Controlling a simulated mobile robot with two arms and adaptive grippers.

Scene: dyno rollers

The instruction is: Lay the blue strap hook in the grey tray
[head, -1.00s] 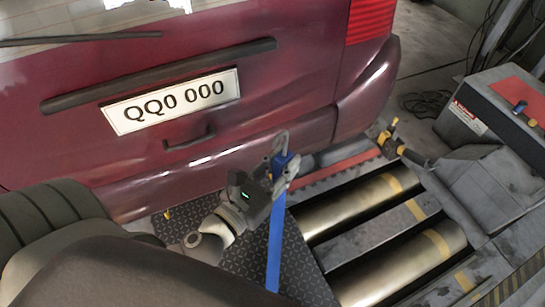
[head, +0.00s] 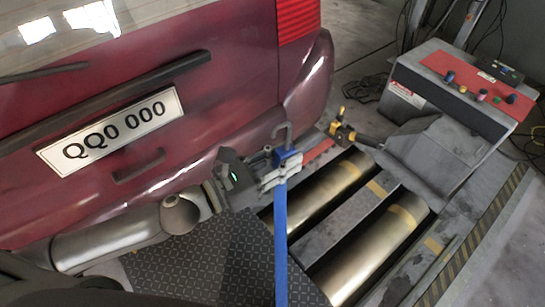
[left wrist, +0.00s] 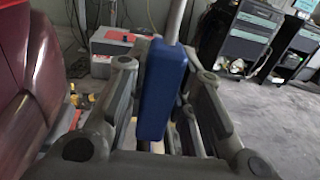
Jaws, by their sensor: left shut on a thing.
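The blue strap hook has a grey metal hook end, a blue block (head: 288,158) and a long blue strap (head: 281,240) hanging down. My left gripper (head: 279,171) is shut on the block and holds it in front of the van's rear bumper, above the roller area. In the left wrist view my left gripper (left wrist: 160,78) has its fingers on both sides of the blue block (left wrist: 165,85), with the metal shank rising from it. I cannot clearly make out a grey tray. My right gripper is not in view.
A dark red van (head: 190,60) fills the left. Metal rollers (head: 375,250) lie at the right of a dark tread plate (head: 210,265). A yellow-and-black fitting (head: 342,130) stands near the bumper. A grey console (head: 460,100) with a red top stands at the right. Floor at far right is clear.

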